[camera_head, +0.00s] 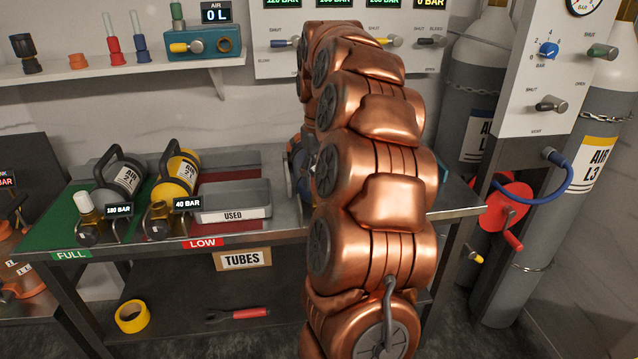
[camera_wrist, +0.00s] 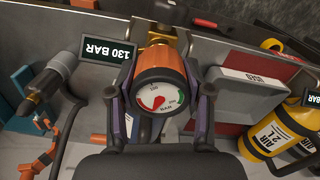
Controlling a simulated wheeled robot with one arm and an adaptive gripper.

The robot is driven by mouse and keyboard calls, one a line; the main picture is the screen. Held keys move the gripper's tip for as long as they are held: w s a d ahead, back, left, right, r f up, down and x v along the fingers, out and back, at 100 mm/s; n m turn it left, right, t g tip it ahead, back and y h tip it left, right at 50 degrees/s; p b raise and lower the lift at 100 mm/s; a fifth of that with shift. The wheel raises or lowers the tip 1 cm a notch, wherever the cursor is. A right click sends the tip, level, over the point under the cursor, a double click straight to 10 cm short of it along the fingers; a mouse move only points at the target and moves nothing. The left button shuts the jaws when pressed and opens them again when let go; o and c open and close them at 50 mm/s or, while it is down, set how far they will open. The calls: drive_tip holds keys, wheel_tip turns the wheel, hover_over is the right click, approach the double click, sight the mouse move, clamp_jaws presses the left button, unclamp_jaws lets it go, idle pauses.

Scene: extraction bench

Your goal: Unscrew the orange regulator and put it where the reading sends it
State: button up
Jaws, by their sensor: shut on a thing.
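The orange regulator (camera_wrist: 150,60) is in the middle of the wrist view, with a round white dial (camera_wrist: 158,96) facing the camera. The dial has a red and a green part; its needle is too small to read surely. A brass valve (camera_wrist: 172,42) is at the regulator's far end; I cannot tell whether they are still threaded together. My gripper (camera_wrist: 160,80) is shut on the regulator, one finger on each side. A sign beside it reads 130 BAR (camera_wrist: 110,52), upside down. In the head view my copper arm hides the gripper and the regulator.
A TUBES box (camera_head: 243,259) is below.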

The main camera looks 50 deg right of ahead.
drive_tip(key=shift+c, duration=0.4)
drive_tip(key=shift+r+n+p, duration=0.15)
drive_tip(key=shift+n+p, duration=0.35)
drive_tip(key=shift+p, duration=0.1)
drive_tip(key=n+p, duration=0.2)
drive_tip(key=n, duration=0.1)
drive_tip(key=shift+r, duration=0.1)
drive_tip(key=n+p, duration=0.5)
drive_tip(key=n, duration=0.1)
drive_tip(key=shift+n, duration=0.4)
drive_tip(key=n+p, duration=0.4)
drive_tip(key=n, duration=0.1)
drive_tip(key=n+p, duration=0.4)
drive_tip(key=n, duration=0.1)
drive_tip(key=shift+n, duration=0.4)
drive_tip(key=o, duration=1.3)
drive_tip(key=shift+f, duration=0.25)
